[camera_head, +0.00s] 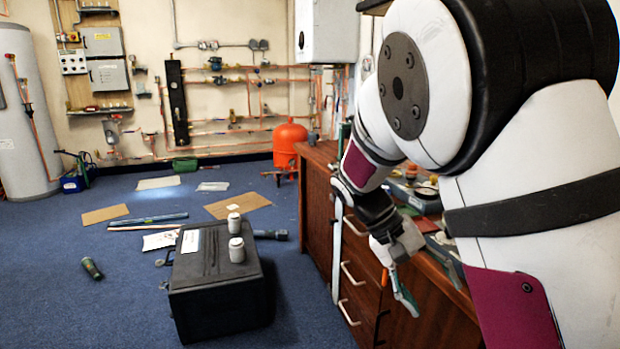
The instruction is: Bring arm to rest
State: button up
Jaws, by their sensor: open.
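My arm reaches in from the right and bends down over the front edge of the wooden workbench (318,158). My gripper (393,262) hangs at its end, small in view, pointing down beside the drawer fronts. It is open. I cannot tell whether the tool touches the gripper or the bench.
A black case (218,300) stands on the blue carpet with two small white jars (236,250) on top. Cardboard sheets (237,205) and pipes lie behind it. An orange tank (289,142) stands near the piped back wall. Carpet at left is mostly clear.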

jog(key=s+a+r+t+y, duration=0.1)
jog(key=s+r+y, duration=0.1)
jog(key=s, duration=0.9)
jog(key=s+a+r+n+t+y, duration=0.1)
jog(key=s+r+t+y, duration=0.15)
jog(key=s, duration=0.75)
jog(key=s+a+r+y, duration=0.1)
jog(key=s+r+y, duration=0.15)
jog(key=s, duration=0.85)
notch_tip(320, 180, up, 36)
jog(key=t+p, duration=0.4)
jog(key=p, duration=3.1)
jog(key=shift+w+d+r, duration=0.2)
jog(key=shift+d, duration=0.1)
